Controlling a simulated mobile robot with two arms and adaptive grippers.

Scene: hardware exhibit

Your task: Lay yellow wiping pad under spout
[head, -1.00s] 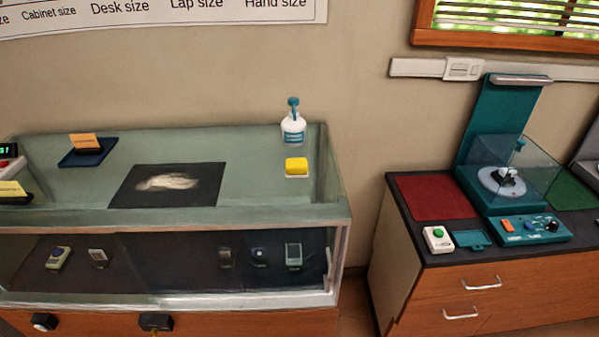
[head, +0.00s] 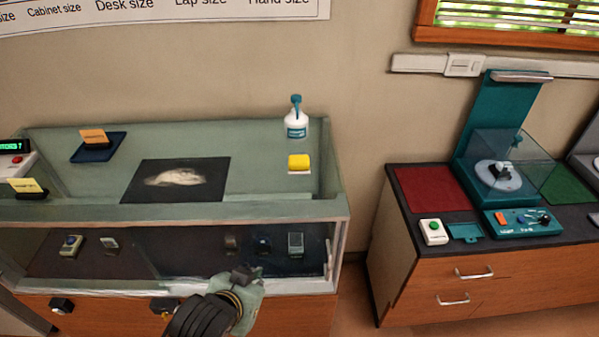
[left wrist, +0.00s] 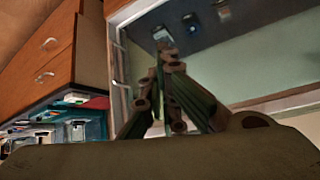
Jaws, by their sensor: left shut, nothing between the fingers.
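The yellow wiping pad (head: 299,161) lies on a small white base on the glass counter top, toward its right end. A white bottle with a teal pump and spout (head: 296,122) stands upright just behind it, apart from the pad. My left gripper (head: 243,273) is low in front of the display case, below and left of the pad. In the left wrist view the fingers (left wrist: 158,60) meet at their tips, shut and empty, in front of the case glass. The pad and bottle do not show in that view. My right gripper is not in view.
The glass display case (head: 270,209) has a raised front rim. A black mat (head: 140,194) with a pale patch and a blue tray (head: 98,151) are on top at left. A wooden cabinet (head: 415,264) with teal equipment stands to the right, past a gap.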

